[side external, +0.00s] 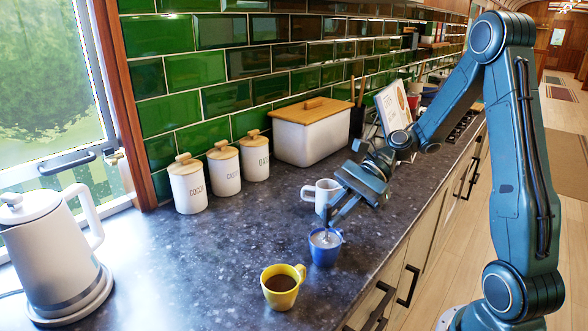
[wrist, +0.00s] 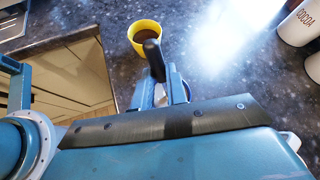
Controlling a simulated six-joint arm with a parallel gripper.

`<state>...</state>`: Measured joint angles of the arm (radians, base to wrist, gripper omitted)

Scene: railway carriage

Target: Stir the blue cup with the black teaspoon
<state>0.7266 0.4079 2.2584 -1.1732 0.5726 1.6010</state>
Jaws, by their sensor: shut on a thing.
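The blue cup (side external: 325,252) stands upright on the dark counter near its front edge, with a pale, milky drink in it. My gripper (side external: 331,214) is just above the cup, pointing down. It is shut on the black teaspoon, whose black handle (wrist: 153,60) sticks out between the fingers (wrist: 161,88) in the wrist view. The spoon's lower end (side external: 326,237) reaches down into the blue cup; its tip is hidden in the drink. In the wrist view my gripper hides most or all of the blue cup.
A yellow cup (side external: 281,289) with dark drink stands close to the blue cup, also in the wrist view (wrist: 146,33). A white mug (side external: 318,194) stands just behind. Canisters (side external: 188,187), a bread bin (side external: 309,138) and a kettle (side external: 50,250) stand farther off. The middle counter is clear.

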